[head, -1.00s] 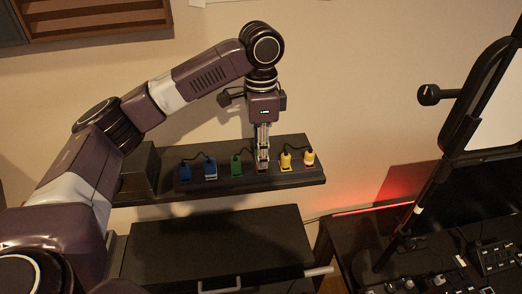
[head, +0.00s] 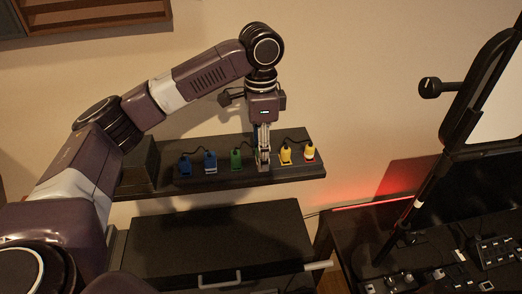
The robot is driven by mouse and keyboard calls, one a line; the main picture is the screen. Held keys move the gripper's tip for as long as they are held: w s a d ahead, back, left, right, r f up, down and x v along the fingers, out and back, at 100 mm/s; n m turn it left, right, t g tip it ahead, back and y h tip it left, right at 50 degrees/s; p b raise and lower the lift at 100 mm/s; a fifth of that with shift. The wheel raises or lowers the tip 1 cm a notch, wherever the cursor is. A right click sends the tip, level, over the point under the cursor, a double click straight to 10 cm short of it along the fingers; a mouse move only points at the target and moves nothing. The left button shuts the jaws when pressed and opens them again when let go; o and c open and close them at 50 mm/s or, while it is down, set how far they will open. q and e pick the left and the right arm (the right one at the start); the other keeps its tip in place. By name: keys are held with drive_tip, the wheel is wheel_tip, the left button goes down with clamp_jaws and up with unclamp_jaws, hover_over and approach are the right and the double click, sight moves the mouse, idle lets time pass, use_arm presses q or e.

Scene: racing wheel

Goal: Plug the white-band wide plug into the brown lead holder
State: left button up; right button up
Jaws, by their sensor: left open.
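My left gripper (head: 264,160) points straight down over the middle of the dark shelf (head: 180,188), among a row of small coloured plugs. It is open. Its fingers hide most of what stands between the green plug (head: 236,159) and the yellow plug (head: 286,155), so I cannot tell whether a plug is between them. Two blue plugs (head: 210,162) stand to the left. Another yellow plug (head: 309,151) with a red and pale base is at the right. I cannot make out which is the white-band wide plug or the brown lead holder. My right gripper is not in view.
A dark cabinet with a light handle (head: 219,281) stands below the shelf. At the right are a desk with control boxes (head: 494,250) and a tilted dark stand (head: 440,170).

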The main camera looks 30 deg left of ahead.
use_arm(q)
wheel_tip(320, 180, up, 12)
idle(0.6)
drive_tip(key=shift+f, duration=0.1)
idle(0.5)
